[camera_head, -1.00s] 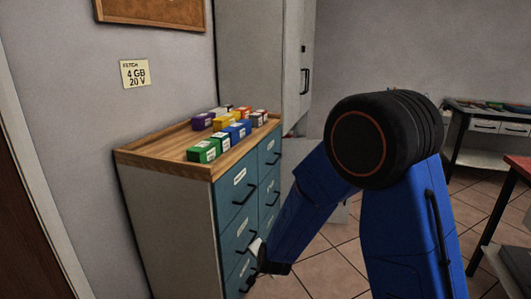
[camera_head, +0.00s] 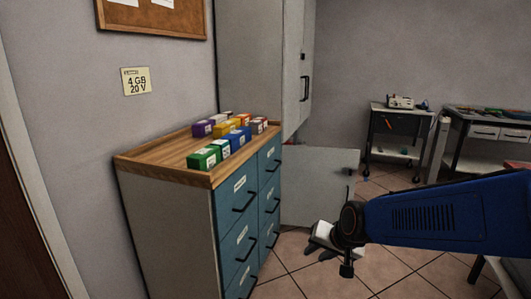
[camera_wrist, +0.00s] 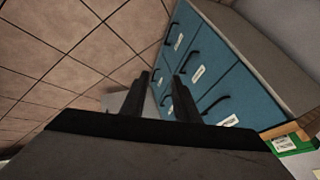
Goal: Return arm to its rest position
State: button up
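My blue arm (camera_head: 450,220) reaches in from the right edge in the head view. My gripper (camera_head: 322,252) hangs at its end, over the tiled floor to the right of the drawer cabinet and apart from it. In the wrist view my gripper (camera_wrist: 162,80) shows two dark fingers with a gap between them and nothing held. It is open and empty.
The drawer cabinet (camera_head: 173,220) with teal fronts stands left of the gripper; several coloured boxes (camera_head: 228,136) sit on its wooden top. A grey cabinet (camera_head: 265,65) is behind it. A cart (camera_head: 398,148) and a workbench (camera_head: 500,130) stand back right. Floor between is clear.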

jog(key=s+d+r+n+h, duration=0.1)
jog(key=s+d+r, duration=0.1)
jog(key=s+d, duration=0.5)
jog(key=s+d+r+n+g+h, duration=0.1)
jog(key=s+d, duration=0.6)
jog(key=s, duration=0.8)
notch_tip(320, 180, up, 2)
jog(key=shift+s+n+g+h, duration=0.15)
jog(key=shift+n+g+h, duration=0.2)
jog(key=shift+n, duration=0.25)
